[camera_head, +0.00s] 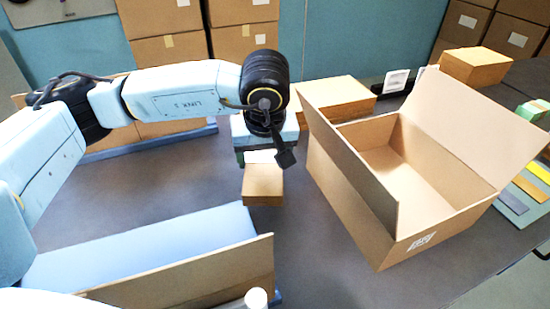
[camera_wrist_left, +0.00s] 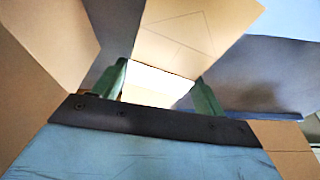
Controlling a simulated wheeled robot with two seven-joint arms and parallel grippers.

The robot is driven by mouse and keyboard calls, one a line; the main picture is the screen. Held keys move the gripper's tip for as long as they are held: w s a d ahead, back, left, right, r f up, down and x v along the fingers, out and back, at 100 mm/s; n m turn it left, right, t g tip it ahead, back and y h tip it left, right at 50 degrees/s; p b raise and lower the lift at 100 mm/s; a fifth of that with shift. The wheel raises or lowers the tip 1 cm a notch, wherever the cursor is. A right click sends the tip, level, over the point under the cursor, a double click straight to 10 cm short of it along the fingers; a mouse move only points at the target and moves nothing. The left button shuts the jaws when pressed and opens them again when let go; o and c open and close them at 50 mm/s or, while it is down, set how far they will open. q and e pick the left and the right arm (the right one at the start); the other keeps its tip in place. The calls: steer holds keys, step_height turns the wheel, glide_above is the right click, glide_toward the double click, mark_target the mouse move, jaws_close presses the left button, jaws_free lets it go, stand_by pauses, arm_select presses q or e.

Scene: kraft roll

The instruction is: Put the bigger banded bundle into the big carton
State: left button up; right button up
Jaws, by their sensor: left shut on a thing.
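My left gripper (camera_head: 261,158) points down, left of the big carton. It is shut on a brown kraft bundle (camera_head: 263,187) with a white band (camera_head: 259,156). The bundle looks held above the table, but the gap is hard to judge. In the left wrist view, the green fingers (camera_wrist_left: 160,86) stand on both sides of the white band (camera_wrist_left: 150,84), with the bundle's brown face (camera_wrist_left: 190,35) beyond. The big carton (camera_head: 345,205) stands open, flaps spread, and its visible inside looks empty. My right gripper is not in view.
A flat brown stack (camera_head: 335,98) lies behind the carton, and a brown box (camera_head: 475,65) sits at the back right. A long low light-blue-topped tray (camera_head: 140,262) with cardboard ends lies front left. Coloured pieces (camera_head: 535,180) lie at the right. Grey table is clear between tray and carton.

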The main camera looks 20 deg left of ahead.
arm_select(q)
steer(key=s+a, duration=1.2)
steer(key=shift+s+p, duration=0.15)
steer(key=shift+p, duration=0.15)
